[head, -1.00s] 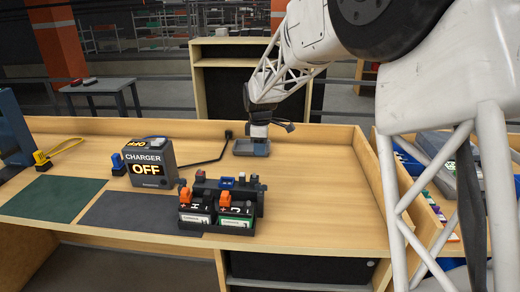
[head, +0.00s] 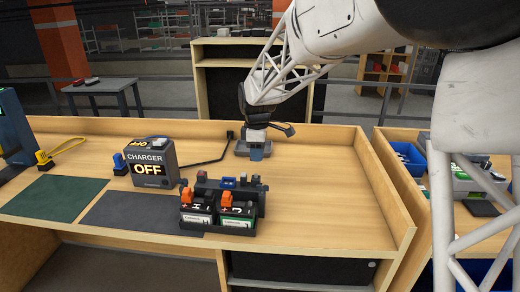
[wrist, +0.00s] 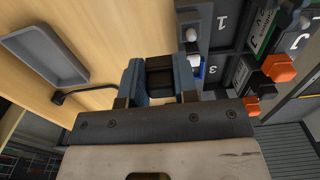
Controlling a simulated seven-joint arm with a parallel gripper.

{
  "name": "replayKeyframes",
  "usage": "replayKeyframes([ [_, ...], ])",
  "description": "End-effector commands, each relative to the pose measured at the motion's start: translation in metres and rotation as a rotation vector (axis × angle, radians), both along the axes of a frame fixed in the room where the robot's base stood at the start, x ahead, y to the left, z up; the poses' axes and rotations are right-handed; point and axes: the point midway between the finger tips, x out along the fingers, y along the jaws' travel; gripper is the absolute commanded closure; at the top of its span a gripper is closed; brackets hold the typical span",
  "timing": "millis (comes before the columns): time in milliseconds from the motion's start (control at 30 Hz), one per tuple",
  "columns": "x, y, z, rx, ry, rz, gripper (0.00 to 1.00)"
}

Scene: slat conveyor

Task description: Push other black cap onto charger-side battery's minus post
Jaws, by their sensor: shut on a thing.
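My gripper (wrist: 160,82) has blue fingers, shut on a black cap (wrist: 160,70) in the wrist view. In the head view my gripper (head: 257,153) is in front of the grey tray, behind the batteries, and hides the cap. The charger-side battery (head: 197,217) is the left one of two at the front, with an orange cap (head: 187,196) on one post. The right battery (head: 236,219) also has an orange cap (head: 225,198). The minus posts are too small to make out clearly.
The grey tray (wrist: 45,50) looks empty in the wrist view. A dark block (head: 213,189) with posts stands behind the two batteries. The charger (head: 150,162) reads OFF, left of them. A green mat (head: 55,197) and a dark mat (head: 125,213) lie bare. The bench's right side is clear.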

Motion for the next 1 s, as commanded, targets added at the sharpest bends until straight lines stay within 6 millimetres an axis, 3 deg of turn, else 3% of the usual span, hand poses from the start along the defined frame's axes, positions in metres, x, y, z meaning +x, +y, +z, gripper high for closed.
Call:
replayKeyframes([
  [600,-0.129,-0.001,0.023,0.000,0.000,-0.009,0.94],
  [800,-0.155,-0.003,0.025,0.000,0.000,-0.010,0.94],
  [1000,-0.165,-0.004,0.025,0.000,0.001,-0.012,0.94],
])
